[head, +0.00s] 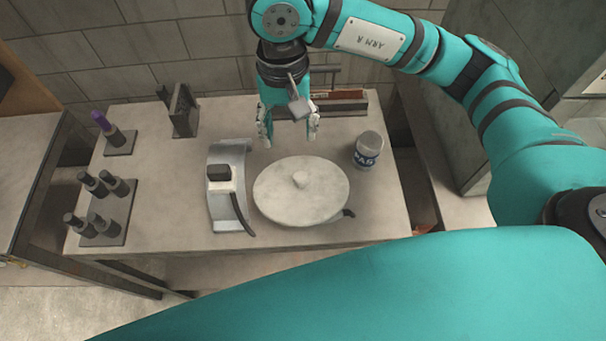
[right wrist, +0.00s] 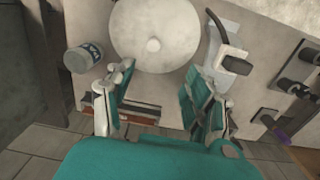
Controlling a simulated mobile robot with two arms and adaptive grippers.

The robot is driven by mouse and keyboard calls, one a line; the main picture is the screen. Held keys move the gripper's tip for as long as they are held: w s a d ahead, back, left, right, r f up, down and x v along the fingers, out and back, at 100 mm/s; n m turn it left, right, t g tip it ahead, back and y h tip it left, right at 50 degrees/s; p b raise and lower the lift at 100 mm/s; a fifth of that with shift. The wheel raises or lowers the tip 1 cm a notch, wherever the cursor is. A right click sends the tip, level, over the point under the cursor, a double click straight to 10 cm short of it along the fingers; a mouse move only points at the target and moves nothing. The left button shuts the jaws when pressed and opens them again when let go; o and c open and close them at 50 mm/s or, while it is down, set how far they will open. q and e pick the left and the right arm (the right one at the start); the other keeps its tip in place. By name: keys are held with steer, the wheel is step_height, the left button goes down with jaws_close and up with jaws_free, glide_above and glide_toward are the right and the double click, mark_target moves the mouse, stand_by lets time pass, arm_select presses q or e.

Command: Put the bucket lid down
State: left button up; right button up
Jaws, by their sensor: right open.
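The round pale grey bucket lid (head: 290,205) with a small knob in its centre shows in the middle of the table in the head view. A dark piece sticks out beneath its right front edge; what is under the lid is mostly hidden. In the right wrist view the lid (right wrist: 155,27) is at the top, beyond the fingertips. My right gripper (head: 289,138) is open and empty, behind the lid in the head view and apart from it. It also shows in the right wrist view (right wrist: 166,72) with its fingers spread. My left gripper is not in view.
A metal piece with a black handle (head: 228,190) stands close left of the lid. A labelled can (head: 368,150) stands to the right. Holders with dark bottles (head: 103,190) line the left side. A red-and-grey rack (head: 338,102) stands at the table's back. The front left tabletop (head: 165,225) is clear.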

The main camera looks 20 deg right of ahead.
steer(key=p, duration=0.3)
glide_above(300, 176)
steer(key=f, duration=1.1)
steer(key=shift+a+f, duration=0.35)
steer(key=shift+f+p, duration=0.25)
steer(key=shift+p, duration=0.3)
steer(key=f, duration=0.1)
steer(key=f+p, duration=0.2)
steer(key=shift+s+d+f, duration=0.15)
steer(key=shift+d+f, duration=0.15)
steer(key=shift+f, duration=0.55)
jaws_close()
